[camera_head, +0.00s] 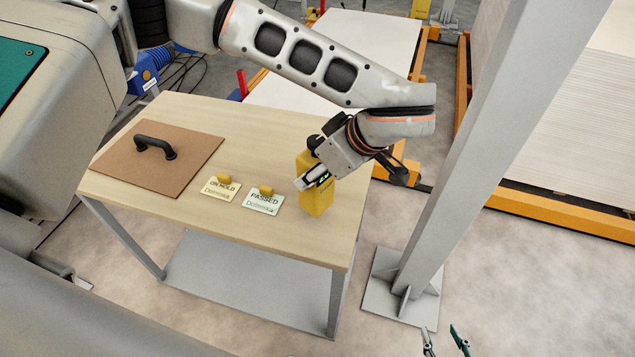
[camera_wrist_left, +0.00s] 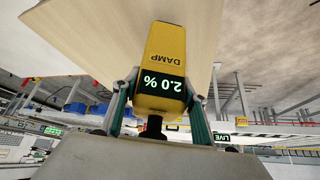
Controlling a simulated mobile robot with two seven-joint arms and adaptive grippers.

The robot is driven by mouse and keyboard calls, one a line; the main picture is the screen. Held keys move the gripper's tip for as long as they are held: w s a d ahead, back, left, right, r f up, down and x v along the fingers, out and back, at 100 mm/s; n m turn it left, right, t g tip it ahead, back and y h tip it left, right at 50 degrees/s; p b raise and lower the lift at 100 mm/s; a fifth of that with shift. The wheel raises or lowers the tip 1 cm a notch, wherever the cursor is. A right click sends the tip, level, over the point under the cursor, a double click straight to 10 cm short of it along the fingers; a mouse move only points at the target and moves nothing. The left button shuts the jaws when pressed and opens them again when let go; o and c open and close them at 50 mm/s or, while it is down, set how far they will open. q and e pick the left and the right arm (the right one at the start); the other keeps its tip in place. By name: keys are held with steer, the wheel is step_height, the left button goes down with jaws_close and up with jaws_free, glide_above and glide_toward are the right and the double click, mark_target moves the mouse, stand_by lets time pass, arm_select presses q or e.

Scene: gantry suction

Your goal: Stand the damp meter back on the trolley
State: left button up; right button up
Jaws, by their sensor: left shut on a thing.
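The yellow damp meter (camera_head: 316,196) is upright at the right end of the trolley's wooden top (camera_head: 250,125). I cannot tell whether its base touches the wood. My left gripper (camera_head: 318,176) is shut on its upper part and hides some of it. In the left wrist view the meter (camera_wrist_left: 164,50) lies between both fingers (camera_wrist_left: 160,100), its dark display reading 2.0 % and its far end against the wooden top (camera_wrist_left: 100,35). My right gripper (camera_head: 445,342) shows at the bottom edge, its two fingertips apart with nothing between them.
An ON HOLD card (camera_head: 221,189) and a PASSED card (camera_head: 262,202) with yellow blocks lie left of the meter. A brown board (camera_head: 190,165) with a black handle (camera_head: 155,146) covers the trolley's left part. A grey post (camera_head: 470,160) stands close to the trolley's right side.

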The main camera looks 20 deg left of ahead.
arm_select(q)
steer(key=shift+f, duration=1.9)
steer(key=o, duration=1.6)
steer(key=shift+f, duration=0.15)
steer(key=shift+o, duration=0.2)
steer(key=shift+d+r, duration=0.1)
steer(key=shift+r, duration=0.2)
steer(key=v, duration=1.1)
steer(key=shift+d+r, duration=0.2)
steer(key=shift+r, duration=0.1)
steer(key=shift+s, duration=0.25)
